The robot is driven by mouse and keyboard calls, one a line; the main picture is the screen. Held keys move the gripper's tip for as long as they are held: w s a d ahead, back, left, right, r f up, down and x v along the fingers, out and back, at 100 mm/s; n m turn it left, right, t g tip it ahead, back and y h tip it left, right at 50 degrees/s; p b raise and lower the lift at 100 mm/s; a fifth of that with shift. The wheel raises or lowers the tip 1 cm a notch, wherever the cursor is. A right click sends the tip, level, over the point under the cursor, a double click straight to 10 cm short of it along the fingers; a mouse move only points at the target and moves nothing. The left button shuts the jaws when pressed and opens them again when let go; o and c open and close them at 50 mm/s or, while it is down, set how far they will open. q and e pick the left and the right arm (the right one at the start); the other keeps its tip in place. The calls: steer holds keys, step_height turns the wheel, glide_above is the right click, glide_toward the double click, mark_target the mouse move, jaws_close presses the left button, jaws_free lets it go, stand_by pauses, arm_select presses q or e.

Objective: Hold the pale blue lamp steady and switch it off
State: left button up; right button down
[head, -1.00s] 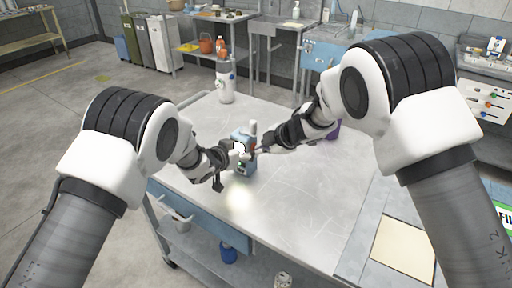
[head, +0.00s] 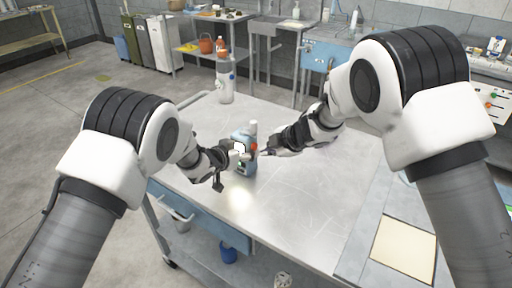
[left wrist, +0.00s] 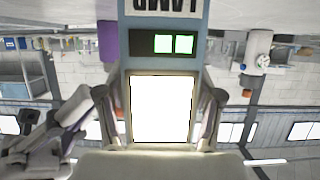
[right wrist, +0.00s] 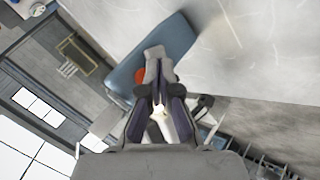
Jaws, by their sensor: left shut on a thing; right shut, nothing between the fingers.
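The pale blue lamp (head: 249,168) stands upright on the grey table. Its white panel (left wrist: 160,108) is lit in the left wrist view, with two green lights (left wrist: 174,44) beside it, and a glow falls on the table. My left gripper (head: 236,158) is shut on the lamp, with a finger at each side in the left wrist view (left wrist: 160,112). A red button (head: 254,147) is on the lamp's right side. My right gripper (head: 265,152) is shut and empty, a little right of the button. In the right wrist view its fingers partly cover the red button (right wrist: 140,76).
A purple thing (left wrist: 108,40) shows in the left wrist view. A beige panel (head: 404,248) lies at the front right. The table's front middle is clear.

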arm_select(q)
steer(key=o, duration=1.6)
arm_select(e)
steer(key=s+d, duration=0.1)
steer(key=d, duration=0.1)
steer(key=s+d, duration=0.2)
